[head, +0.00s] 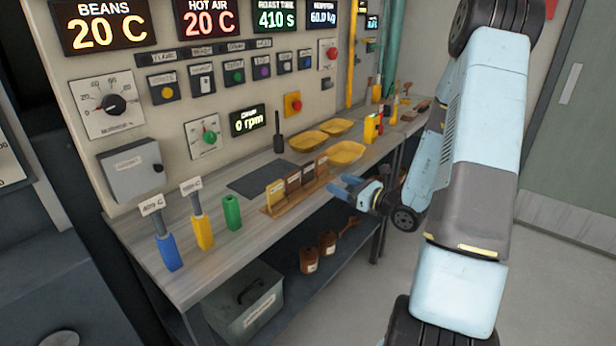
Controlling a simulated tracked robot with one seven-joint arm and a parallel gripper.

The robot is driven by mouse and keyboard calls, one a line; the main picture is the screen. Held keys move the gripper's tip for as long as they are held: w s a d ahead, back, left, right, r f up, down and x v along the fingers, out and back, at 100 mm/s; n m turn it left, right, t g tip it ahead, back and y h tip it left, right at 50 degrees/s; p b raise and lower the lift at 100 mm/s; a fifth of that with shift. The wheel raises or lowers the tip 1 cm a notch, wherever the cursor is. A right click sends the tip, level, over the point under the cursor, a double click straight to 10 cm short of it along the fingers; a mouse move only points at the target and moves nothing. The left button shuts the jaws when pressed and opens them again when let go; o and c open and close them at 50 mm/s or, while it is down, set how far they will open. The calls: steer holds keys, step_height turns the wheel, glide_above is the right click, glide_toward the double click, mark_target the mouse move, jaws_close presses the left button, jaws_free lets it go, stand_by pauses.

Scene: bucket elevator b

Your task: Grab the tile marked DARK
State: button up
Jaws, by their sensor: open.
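A wooden rack (270,211) stands on the bench with several upright tiles in a row. The nearest tile (276,192) is yellowish tan, and the ones behind it, such as this brown tile (293,184), are darker. Each has a pale label at its top, too small to read, so I cannot tell which is marked DARK. My gripper (337,186) is open and empty, just right of the rack near the bench's front edge. Its two blue fingers point left toward the tiles, apart from them.
Blue (167,252), yellow (202,231) and green (232,212) holders stand left of the rack. A dark mat (262,180) and yellow trays (308,141) lie behind it. A control panel rises at the back. A grey box (243,309) and brown jars (309,261) sit below.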

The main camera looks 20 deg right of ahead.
mark_target(309, 170)
steer(key=x, duration=1.1)
steer(key=shift+c, duration=0.4)
steer(key=c, duration=0.7)
steer(key=shift+r, duration=0.15)
